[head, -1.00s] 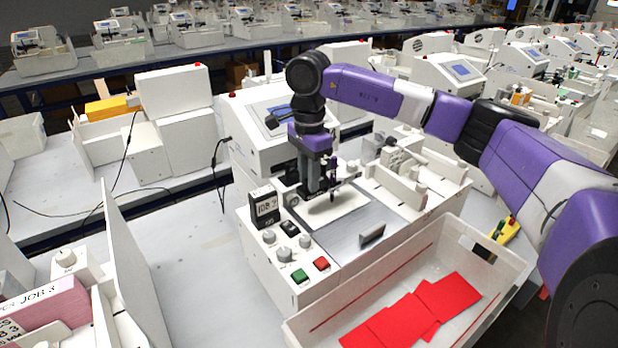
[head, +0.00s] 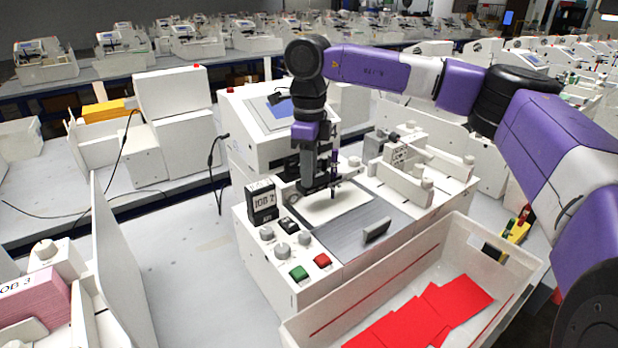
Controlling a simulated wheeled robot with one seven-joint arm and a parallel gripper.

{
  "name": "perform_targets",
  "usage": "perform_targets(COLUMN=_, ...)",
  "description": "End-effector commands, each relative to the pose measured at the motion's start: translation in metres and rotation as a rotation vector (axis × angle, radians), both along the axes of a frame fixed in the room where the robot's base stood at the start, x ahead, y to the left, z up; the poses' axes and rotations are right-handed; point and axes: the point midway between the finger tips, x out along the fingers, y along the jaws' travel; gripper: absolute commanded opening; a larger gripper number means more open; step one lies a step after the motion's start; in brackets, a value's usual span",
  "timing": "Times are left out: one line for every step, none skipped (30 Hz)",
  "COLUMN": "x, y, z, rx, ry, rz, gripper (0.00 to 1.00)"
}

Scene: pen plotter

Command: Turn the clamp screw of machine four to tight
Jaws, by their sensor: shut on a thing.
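The pen plotter (head: 285,262) in front of me is a white machine with a grey plate, knobs and a green and a red button on its front panel. I cannot read a machine number on it. My gripper (head: 316,190) points down over the plotter's pale bed (head: 345,211), beside the dark upright pen (head: 335,172). Its jaws are shut on a small part at the pen carriage, which I take to be the clamp screw. The fingers hide most of that part, and its turn position cannot be seen.
A white bin (head: 500,268) with red sheets (head: 430,315) is in front. A tall white panel (head: 118,260) and a JOB 3 stack (head: 35,305) are at left. A screened console (head: 262,130) stands behind.

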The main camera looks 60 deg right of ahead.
Motion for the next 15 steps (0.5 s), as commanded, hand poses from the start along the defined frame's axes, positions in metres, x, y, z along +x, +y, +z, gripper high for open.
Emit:
perform_targets(x=0.0000, y=-0.0008, z=-0.0021, rx=-0.003, ry=-0.001, rz=-0.043, gripper=0.00)
perform_targets(x=0.0000, y=-0.0009, z=-0.0019, rx=-0.004, ry=-0.001, rz=-0.071, gripper=0.00)
perform_targets(x=0.0001, y=-0.0008, z=-0.0019, rx=-0.003, ry=-0.001, rz=-0.109, gripper=0.00)
perform_targets(x=0.0002, y=-0.0006, z=-0.0019, rx=-0.003, ry=-0.002, rz=-0.137, gripper=0.00)
perform_targets(x=0.0003, y=-0.0006, z=-0.0018, rx=-0.003, ry=-0.002, rz=-0.166, gripper=0.00)
perform_targets(x=0.0004, y=-0.0007, z=-0.0016, rx=-0.004, ry=-0.002, rz=-0.204, gripper=0.00)
perform_targets(x=0.0004, y=-0.0007, z=-0.0015, rx=-0.004, ry=-0.002, rz=-0.232, gripper=0.00)
perform_targets(x=0.0004, y=-0.0006, z=-0.0015, rx=-0.003, ry=-0.002, rz=-0.261, gripper=0.00)
perform_targets(x=0.0002, y=-0.0005, z=-0.0016, rx=-0.002, ry=-0.001, rz=-0.299, gripper=0.00)
perform_targets(x=0.0002, y=-0.0006, z=-0.0016, rx=-0.003, ry=-0.002, rz=-0.327, gripper=0.00)
perform_targets(x=0.0002, y=-0.0008, z=-0.0015, rx=-0.004, ry=-0.002, rz=-0.356, gripper=0.00)
perform_targets(x=0.0001, y=-0.0008, z=-0.0015, rx=-0.004, ry=-0.002, rz=-0.394, gripper=0.00)
perform_targets(x=0.0001, y=-0.0006, z=-0.0016, rx=-0.003, ry=-0.002, rz=-0.422, gripper=0.00)
perform_targets(x=0.0001, y=-0.0005, z=-0.0016, rx=-0.002, ry=-0.001, rz=-0.451, gripper=0.00)
perform_targets(x=0.0003, y=-0.0006, z=-0.0014, rx=-0.003, ry=-0.002, rz=-0.487, gripper=0.00)
